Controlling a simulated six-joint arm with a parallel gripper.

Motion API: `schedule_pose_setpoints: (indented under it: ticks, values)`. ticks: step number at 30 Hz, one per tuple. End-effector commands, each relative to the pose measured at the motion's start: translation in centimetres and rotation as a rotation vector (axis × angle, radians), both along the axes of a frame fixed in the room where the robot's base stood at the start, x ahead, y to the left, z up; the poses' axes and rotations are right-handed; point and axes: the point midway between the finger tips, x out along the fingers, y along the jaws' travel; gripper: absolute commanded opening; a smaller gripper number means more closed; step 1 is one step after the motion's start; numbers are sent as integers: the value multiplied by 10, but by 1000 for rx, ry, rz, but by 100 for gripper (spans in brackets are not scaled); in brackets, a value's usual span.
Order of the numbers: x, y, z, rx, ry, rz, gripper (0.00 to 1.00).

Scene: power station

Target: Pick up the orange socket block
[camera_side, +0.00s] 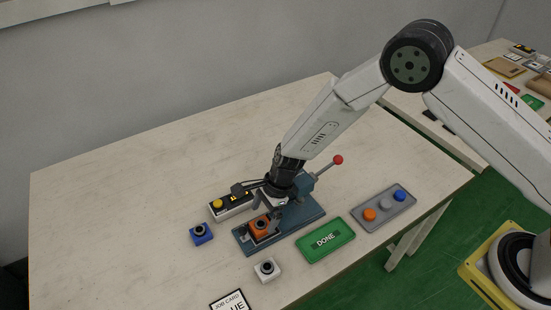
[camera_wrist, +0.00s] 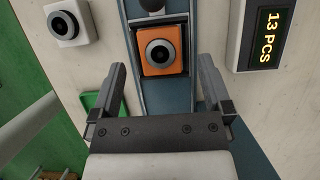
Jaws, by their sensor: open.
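The orange socket block (camera_side: 260,226) sits on the blue-grey press base (camera_side: 310,215) on the table. In the wrist view the orange socket block (camera_wrist: 163,51) shows a dark round socket on its top and lies in the channel of the blue-grey base (camera_wrist: 192,95). My gripper (camera_side: 265,220) is at the block in the side view and partly hides it. In the wrist view my gripper (camera_wrist: 161,72) is open, with one finger toward each side of the block and nothing held. I cannot tell how far its tips are above the base.
A blue block (camera_side: 201,234) and a white block (camera_side: 267,269) stand on either side of the base. A green DONE pad (camera_side: 325,241), a grey tray (camera_side: 375,222) with coloured knobs, and a red-knobbed lever (camera_side: 338,160) are close by. A counter display (camera_wrist: 266,25) reads 13 PCS.

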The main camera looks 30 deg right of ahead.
Motion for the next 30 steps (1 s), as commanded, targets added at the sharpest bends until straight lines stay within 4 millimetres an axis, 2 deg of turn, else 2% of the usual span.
schedule_pose_setpoints:
  ticks: [3,10,27,28,30]
  values:
    - [-1,5,-13,-1,2,1,100]
    - [0,11,-28,0,-1,-1,100]
    - [0,12,-30,0,-1,-1,100]
    - [0,12,-30,0,-1,-1,94]
    - [0,12,-30,0,-1,-1,71]
